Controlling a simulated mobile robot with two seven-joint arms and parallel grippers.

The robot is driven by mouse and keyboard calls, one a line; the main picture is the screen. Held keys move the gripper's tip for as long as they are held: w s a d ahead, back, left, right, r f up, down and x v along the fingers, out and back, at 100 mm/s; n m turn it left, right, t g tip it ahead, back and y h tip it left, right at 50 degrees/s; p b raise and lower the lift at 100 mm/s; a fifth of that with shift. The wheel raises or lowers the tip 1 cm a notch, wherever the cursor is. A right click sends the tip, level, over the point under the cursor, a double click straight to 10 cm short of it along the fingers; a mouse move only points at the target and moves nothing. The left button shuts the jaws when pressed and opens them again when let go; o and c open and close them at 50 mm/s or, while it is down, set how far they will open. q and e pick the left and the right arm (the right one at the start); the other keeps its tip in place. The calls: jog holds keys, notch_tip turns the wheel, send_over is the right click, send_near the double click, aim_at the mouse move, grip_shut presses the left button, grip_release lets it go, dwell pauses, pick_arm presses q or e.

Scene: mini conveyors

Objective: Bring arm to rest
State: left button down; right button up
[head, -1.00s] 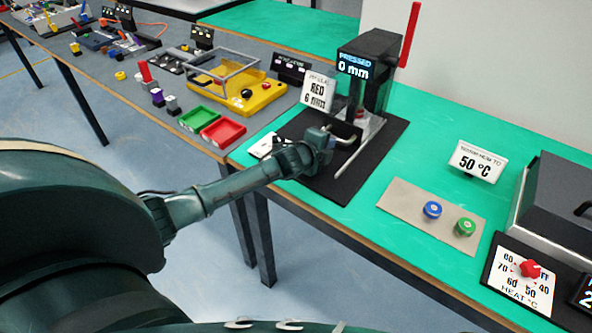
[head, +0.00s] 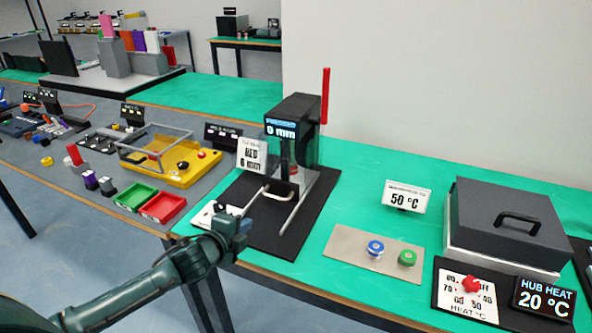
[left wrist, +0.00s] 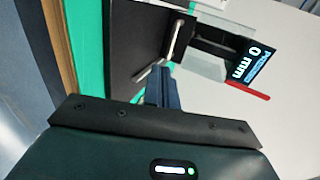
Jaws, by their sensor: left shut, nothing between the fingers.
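My left gripper (head: 240,226) is at the front edge of the green table, in front of the black press (head: 297,130). Its fingers are shut with nothing seen between them. The press has a raised red lever (head: 325,96) and a display reading 0 mm. In the left wrist view the gripper (left wrist: 162,78) points toward the press, whose display (left wrist: 248,62) shows sideways. A metal bar handle (head: 280,193) sits at the press front, close beyond the gripper. My right gripper is not in either view.
A beige plate with a blue knob (head: 375,248) and a green knob (head: 407,258) lies right of the press. A grey lidded box (head: 510,225) and a heat dial (head: 470,285) stand further right. Green and red trays (head: 163,206) lie left.

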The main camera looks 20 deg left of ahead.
pick_arm(q)
jog(key=s+d+f+n+g+y, duration=0.1)
jog(key=s+d+f+n+g, duration=0.1)
jog(key=s+d+n, duration=0.3)
jog(key=s+d+f+n+g, duration=0.2)
jog(key=s+f+n, duration=0.1)
jog(key=s, duration=0.4)
jog(key=s+d+n+g, duration=0.3)
jog(key=s+n+g, duration=0.45)
jog(key=s, duration=1.05)
jog(key=w+d+f+t+h, duration=0.3)
jog(key=w+d+f+t, duration=0.3)
jog(key=t, duration=0.2)
jog(key=shift+w, duration=0.15)
